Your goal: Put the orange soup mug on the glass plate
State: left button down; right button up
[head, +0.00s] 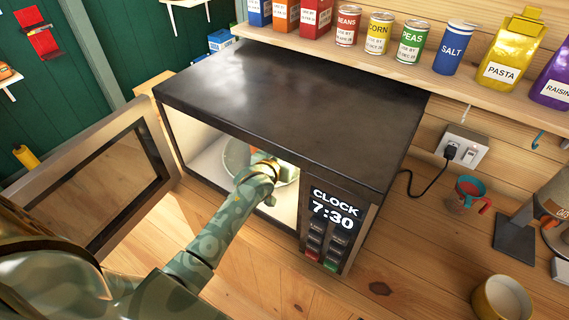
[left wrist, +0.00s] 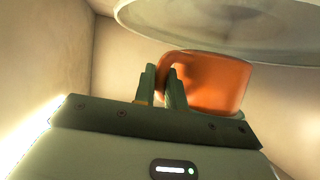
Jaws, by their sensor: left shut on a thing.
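My left gripper (head: 263,166) reaches through the open door of the dark microwave (head: 290,85). In the left wrist view the gripper (left wrist: 163,82) is shut on the orange soup mug (left wrist: 208,84), whose body is beside the fingers. In the head view the arm hides nearly all of the mug. The round, pale glass plate (head: 235,154) is inside the microwave, partly behind my gripper. In the left wrist view the glass plate (left wrist: 150,18) overlaps the mug's edge; I cannot tell whether they touch. My right gripper is not in view.
The microwave door (head: 110,185) stands open on the left, close to my arm. Cans and packets line the shelf (head: 400,75) above.

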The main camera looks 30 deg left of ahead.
pick_arm(q)
notch_tip(320, 180, down, 3)
jog(key=shift+w+r+b, duration=0.1)
jog(key=shift+r+b, duration=0.05)
jog(key=shift+b, duration=0.2)
jog(key=shift+w, duration=0.15)
jog(key=c, duration=1.9)
grip_release()
jog(key=shift+f, duration=0.3)
jog(key=o, duration=0.4)
jog(key=shift+o, duration=0.2)
